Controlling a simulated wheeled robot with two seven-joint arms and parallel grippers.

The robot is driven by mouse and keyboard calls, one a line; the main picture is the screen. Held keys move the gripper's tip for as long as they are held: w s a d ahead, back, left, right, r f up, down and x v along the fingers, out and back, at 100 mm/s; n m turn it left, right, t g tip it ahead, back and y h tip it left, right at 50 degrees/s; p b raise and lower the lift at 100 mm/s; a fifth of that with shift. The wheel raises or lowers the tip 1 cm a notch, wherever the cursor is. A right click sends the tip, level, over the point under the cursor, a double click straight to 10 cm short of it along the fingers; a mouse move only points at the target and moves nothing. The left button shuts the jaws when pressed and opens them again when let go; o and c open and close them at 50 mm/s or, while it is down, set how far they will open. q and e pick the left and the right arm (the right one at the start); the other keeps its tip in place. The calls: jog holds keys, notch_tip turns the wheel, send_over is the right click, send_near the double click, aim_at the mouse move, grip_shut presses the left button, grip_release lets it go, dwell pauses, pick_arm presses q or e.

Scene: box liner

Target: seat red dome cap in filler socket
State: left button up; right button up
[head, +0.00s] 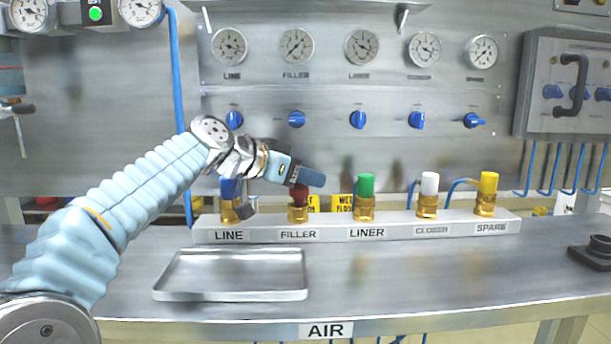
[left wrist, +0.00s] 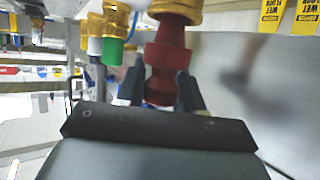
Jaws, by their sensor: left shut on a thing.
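The red dome cap (head: 299,192) is at the brass FILLER socket (head: 298,214), second from the left on the rail. My left gripper (head: 308,179) comes in from the left and is shut on the cap. In the left wrist view the red cap (left wrist: 164,72) sits between the two dark fingers, in line with the brass socket (left wrist: 176,7). Its red end meets the brass there with no clear gap; how deep it sits I cannot tell. My right gripper is not in view.
On the same rail (head: 400,233), green (head: 366,186), white (head: 429,184) and yellow (head: 488,184) caps stand on brass fittings to the right. The LINE fitting (head: 229,213) is partly behind my wrist. An empty metal tray (head: 232,295) lies in front.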

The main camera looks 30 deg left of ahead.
pick_arm(q)
jog(key=shift+f+b, duration=0.85)
jog(key=shift+f, duration=0.05)
dwell(0.7)
jog(key=o, duration=1.1)
jog(key=shift+s+a+r, duration=0.1)
jog(key=shift+s, duration=0.1)
jog(key=b+v, duration=0.1)
jog(key=v, duration=1.2)
jog(key=shift+s, duration=0.15)
